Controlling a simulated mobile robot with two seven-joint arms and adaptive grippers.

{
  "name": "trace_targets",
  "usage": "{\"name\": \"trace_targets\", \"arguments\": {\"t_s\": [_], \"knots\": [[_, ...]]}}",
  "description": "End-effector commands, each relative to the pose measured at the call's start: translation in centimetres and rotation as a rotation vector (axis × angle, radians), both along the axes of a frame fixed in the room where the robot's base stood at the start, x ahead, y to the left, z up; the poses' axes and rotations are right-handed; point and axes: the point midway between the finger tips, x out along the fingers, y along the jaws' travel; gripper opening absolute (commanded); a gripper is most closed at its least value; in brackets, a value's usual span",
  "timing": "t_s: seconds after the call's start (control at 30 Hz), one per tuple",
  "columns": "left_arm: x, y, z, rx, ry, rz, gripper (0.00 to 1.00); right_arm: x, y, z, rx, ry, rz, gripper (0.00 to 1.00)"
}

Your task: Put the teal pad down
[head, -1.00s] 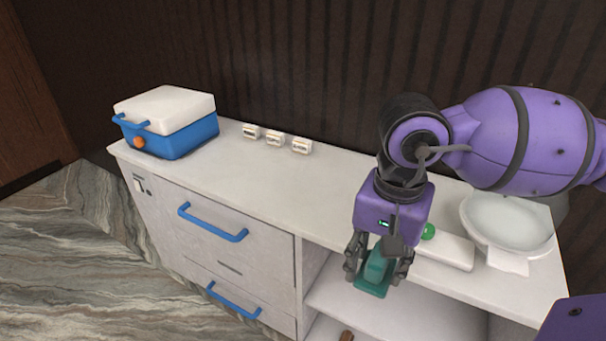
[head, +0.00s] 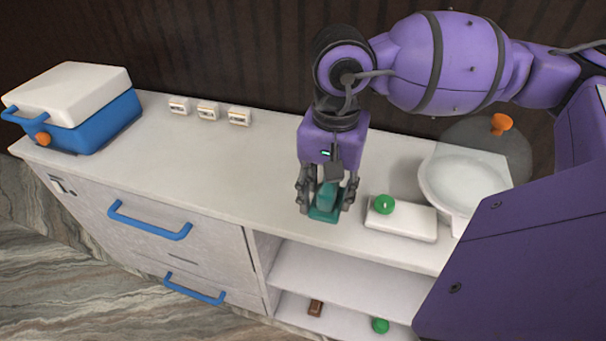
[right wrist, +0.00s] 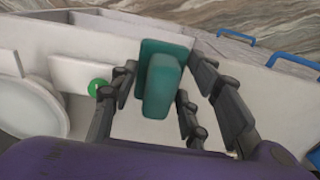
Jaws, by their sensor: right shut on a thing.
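The teal pad (head: 326,205) is a small block with a wider flat base and a raised grip. My right gripper (head: 327,200) is shut on its raised part. In the head view the pad is over the front part of the white counter top, left of a white slab; I cannot tell whether its base touches the counter. In the right wrist view the pad (right wrist: 161,85) sits between the fingers, with the counter behind it. My left gripper is not in view.
A white slab (head: 410,225) with a green ball (head: 384,204) lies right of the pad, beside a white bowl (head: 465,185). Small labelled blocks (head: 208,111) and a blue cooler (head: 95,125) stand left. The counter (head: 215,165) between is clear. Open shelves (head: 330,280) are below.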

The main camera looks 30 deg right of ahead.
Motion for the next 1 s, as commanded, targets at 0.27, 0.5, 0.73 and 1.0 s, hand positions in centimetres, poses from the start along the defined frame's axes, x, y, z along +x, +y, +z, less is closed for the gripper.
{"name": "trace_targets", "arguments": {"t_s": [0.27,0.5,0.73,1.0], "knots": [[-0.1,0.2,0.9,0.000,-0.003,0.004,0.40,6.0,-3.6,-2.9,0.002,-0.001,-0.007,0.22],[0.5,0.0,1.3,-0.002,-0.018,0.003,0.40,9.0,-5.5,-7.2,0.001,0.001,-0.004,0.22],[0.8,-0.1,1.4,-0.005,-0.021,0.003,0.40,10.1,-6.1,-8.7,0.001,-0.002,-0.001,0.22],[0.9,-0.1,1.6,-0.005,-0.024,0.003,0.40,10.4,-6.3,-11.9,0.001,-0.001,-0.002,0.22]]}}
